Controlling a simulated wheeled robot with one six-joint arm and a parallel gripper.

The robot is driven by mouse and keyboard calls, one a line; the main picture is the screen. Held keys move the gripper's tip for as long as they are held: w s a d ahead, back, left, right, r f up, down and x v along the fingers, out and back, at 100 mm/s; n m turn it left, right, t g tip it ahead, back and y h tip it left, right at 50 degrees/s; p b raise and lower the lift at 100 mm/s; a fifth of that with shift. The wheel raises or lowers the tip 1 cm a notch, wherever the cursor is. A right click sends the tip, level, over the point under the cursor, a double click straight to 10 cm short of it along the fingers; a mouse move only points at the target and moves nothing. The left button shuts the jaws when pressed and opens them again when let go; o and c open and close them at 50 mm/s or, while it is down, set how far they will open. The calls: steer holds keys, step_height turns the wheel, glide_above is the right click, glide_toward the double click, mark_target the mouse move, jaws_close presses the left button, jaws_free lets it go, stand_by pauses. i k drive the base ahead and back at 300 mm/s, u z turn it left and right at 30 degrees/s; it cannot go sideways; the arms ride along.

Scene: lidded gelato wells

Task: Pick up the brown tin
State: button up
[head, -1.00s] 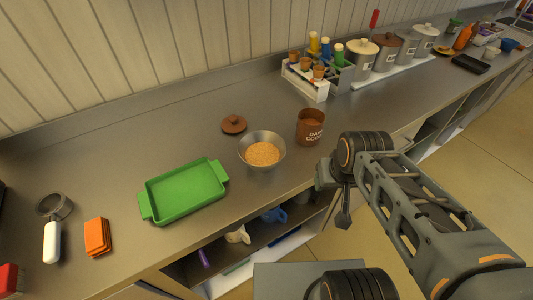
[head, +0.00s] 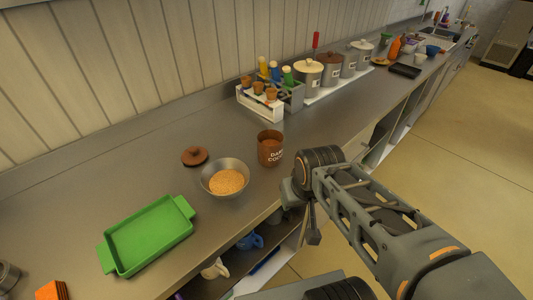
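The brown tin (head: 270,149) stands upright and open on the steel counter, near its front edge, with pale lettering on its side. A brown round lid with a knob (head: 194,156) lies on the counter to its left. My gripper (head: 311,228) hangs off the counter's front edge, to the right of and nearer than the tin, apart from it. Its fingers are small and seen from the side, so their opening cannot be made out.
A metal bowl of orange-tan grains (head: 226,180) stands just left of the tin. A green tray (head: 150,236) lies further left. A white rack with bottles (head: 262,108) and lidded canisters (head: 308,74) stand behind. Open shelves with mugs (head: 215,269) are below the counter.

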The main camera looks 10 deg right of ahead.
mark_target(270, 142)
steer(key=z, duration=1.05)
steer(key=k, duration=0.9)
steer(key=u, duration=1.45)
steer(key=i, duration=0.5)
steer(key=z, duration=0.05)
